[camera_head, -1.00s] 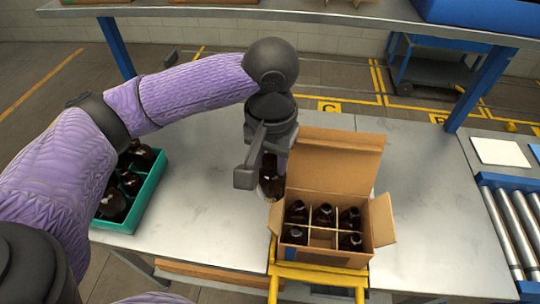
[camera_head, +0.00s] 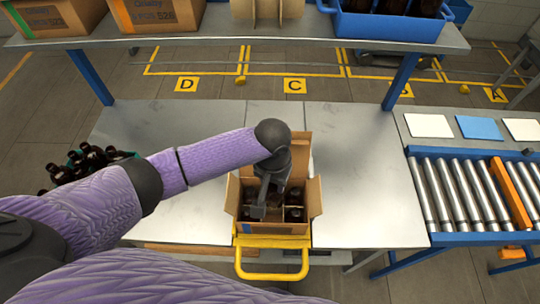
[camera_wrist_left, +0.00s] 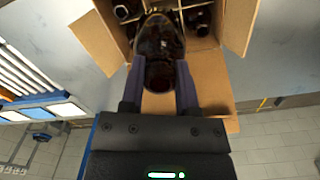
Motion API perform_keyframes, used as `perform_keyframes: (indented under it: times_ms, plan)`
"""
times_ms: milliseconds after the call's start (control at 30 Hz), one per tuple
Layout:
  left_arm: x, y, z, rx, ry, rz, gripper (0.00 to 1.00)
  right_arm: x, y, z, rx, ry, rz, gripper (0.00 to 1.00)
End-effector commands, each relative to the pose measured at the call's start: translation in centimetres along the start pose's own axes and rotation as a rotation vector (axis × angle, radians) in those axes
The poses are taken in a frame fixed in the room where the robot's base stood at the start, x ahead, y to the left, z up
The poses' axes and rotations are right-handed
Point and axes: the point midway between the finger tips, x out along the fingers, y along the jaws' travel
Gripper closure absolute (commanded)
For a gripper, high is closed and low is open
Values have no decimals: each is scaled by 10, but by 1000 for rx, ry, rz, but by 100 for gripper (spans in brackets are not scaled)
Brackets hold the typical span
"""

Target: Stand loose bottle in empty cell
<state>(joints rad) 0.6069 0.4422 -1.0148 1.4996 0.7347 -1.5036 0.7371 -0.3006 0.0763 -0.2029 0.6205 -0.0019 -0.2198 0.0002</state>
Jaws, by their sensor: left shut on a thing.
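My left gripper (camera_head: 262,208) is over the open cardboard box (camera_head: 272,229), with the arm coming in from the left. In the left wrist view its two fingers (camera_wrist_left: 160,88) are shut on a dark amber bottle (camera_wrist_left: 161,48). The held bottle hangs over the box's cells, and its lower end is hard to see, so I cannot tell how deep it is. Other amber bottles (camera_head: 294,214) stand in divided cells of the box. The cell under the held bottle is hidden by the gripper and bottle. My right gripper is not in view.
The box stands at the front edge of the metal table (camera_head: 365,170), behind a yellow frame (camera_head: 272,242). Several more bottles (camera_head: 85,160) are at the left, partly behind my arm. A roller conveyor (camera_head: 470,190) is at the right. A shelf (camera_head: 235,38) spans the back.

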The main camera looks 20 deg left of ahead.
Motion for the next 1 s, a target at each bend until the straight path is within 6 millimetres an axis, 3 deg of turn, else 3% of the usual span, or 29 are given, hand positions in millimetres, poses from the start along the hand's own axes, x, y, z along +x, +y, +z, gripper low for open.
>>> perform_keyframes:
  times_ms: [33,67,233,667,1000]
  plan:
    - [-10,2,5,7,-6,-2,100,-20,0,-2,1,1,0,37]
    - [-9,3,7,14,-6,-4,100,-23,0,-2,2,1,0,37]
    - [1,4,11,27,-5,-11,100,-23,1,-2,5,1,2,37]
    - [41,3,11,28,-4,-12,100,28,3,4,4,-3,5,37]
    - [86,3,12,26,-6,-11,100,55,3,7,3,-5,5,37]
